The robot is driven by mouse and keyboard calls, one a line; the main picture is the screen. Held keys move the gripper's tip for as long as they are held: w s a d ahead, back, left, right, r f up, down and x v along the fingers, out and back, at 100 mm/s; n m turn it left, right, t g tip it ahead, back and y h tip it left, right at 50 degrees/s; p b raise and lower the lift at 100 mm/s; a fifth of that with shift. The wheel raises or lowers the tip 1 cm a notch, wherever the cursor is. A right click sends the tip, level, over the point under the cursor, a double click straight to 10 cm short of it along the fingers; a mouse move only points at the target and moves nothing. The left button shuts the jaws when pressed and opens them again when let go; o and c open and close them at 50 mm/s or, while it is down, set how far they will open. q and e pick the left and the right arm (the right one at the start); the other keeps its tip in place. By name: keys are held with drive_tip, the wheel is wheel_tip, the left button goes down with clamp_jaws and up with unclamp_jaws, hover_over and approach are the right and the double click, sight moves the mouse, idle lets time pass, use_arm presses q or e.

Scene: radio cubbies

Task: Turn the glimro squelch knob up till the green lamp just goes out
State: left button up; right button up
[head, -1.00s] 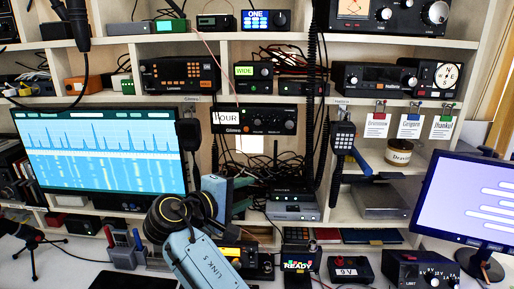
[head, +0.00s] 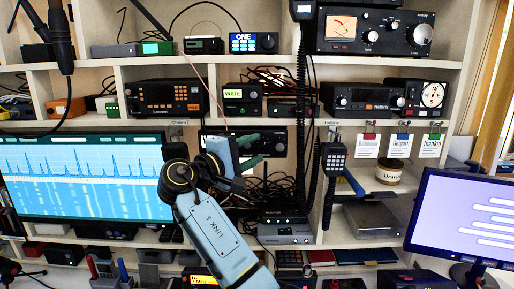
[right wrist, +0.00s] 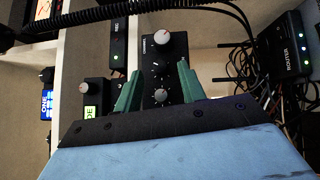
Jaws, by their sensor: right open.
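The glimro radio (head: 279,140) is a black box with knobs in the middle cubby, partly hidden behind my right gripper. In the right wrist view the black radio face (right wrist: 168,60) stands sideways, with a large knob (right wrist: 153,39) at the top and a smaller grey knob (right wrist: 160,97) lower down. My right gripper (head: 255,150) is open, its green fingers pointing at the radio. In the right wrist view the fingers (right wrist: 158,88) stand either side of the smaller knob, apart from it. I cannot make out the green lamp or read the knob labels. My left gripper is out of view.
A coiled black cord (head: 300,80) hangs right of the radio, with a handset (head: 334,160) beside it. A small WIDE unit (head: 241,97) sits on the shelf above. A router (right wrist: 293,58) and loose cables lie to the right in the right wrist view.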

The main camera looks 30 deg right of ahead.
drive_tip(key=shift+x, duration=1.05)
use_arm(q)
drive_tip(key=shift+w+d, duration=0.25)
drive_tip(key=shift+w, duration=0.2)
use_arm(e)
clamp_jaws()
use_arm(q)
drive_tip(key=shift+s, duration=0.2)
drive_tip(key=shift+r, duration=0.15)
